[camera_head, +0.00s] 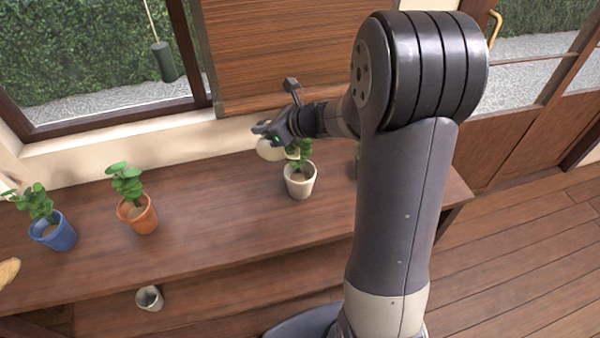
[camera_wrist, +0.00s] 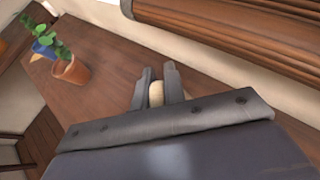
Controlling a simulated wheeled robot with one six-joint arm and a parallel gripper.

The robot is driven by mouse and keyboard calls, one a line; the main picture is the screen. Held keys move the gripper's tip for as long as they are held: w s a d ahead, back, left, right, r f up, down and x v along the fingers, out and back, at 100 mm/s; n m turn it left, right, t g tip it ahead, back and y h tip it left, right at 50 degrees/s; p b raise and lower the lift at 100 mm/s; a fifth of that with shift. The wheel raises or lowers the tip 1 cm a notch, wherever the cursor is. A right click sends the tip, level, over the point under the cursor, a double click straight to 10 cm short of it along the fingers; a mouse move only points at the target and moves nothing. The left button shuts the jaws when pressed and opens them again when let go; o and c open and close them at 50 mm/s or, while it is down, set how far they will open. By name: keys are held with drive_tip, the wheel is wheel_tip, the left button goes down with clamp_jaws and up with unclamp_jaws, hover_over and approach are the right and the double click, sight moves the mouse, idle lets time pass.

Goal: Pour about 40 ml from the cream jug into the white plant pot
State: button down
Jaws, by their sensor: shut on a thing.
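The cream jug (camera_head: 270,150) is held in my gripper (camera_head: 268,132), above the shelf and just behind and left of the white plant pot. In the wrist view a cream part of the jug (camera_wrist: 156,94) shows between the fingers of my gripper (camera_wrist: 156,86). The white plant pot (camera_head: 300,185) stands upright on the wooden shelf with a green plant in it. The plant's leaves overlap the jug's right side in the head view. The jug's mouth and any liquid cannot be made out, nor can its exact tilt.
An orange pot (camera_head: 138,217) and a blue pot (camera_head: 55,234) with plants stand to the left on the shelf (camera_head: 215,215). A small grey-white vessel (camera_head: 149,298) sits below the shelf's front edge. A wooden panel (camera_head: 290,50) hangs behind. The shelf between the orange and white pots is clear.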

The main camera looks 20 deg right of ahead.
drive_tip(key=shift+w+a+b, duration=0.3)
drive_tip(key=shift+w+b, duration=0.05)
drive_tip(key=shift+b, duration=0.05)
drive_tip(key=shift+a, duration=0.1)
idle(0.6)
drive_tip(key=shift+r+t+y+b, duration=0.25)
drive_tip(key=shift+t+y+b, duration=0.15)
drive_tip(key=shift+b, duration=0.3)
idle(1.6)
drive_tip(key=p, duration=0.3)
drive_tip(key=shift+w+a+r+g+h+p, duration=0.15)
drive_tip(key=shift+r+g+h+p, duration=0.2)
drive_tip(key=shift+g+h, duration=0.05)
drive_tip(key=g+h+p, duration=0.1)
drive_tip(key=p, duration=0.3)
drive_tip(key=a+f+g+h+p, duration=0.1)
drive_tip(key=p, duration=0.4)
drive_tip(key=shift+w+f+p, duration=0.1)
drive_tip(key=shift+w+p, duration=0.2)
drive_tip(key=shift+w, duration=0.05)
drive_tip(key=shift+h+p, duration=0.3)
drive_tip(key=shift+p, duration=0.65)
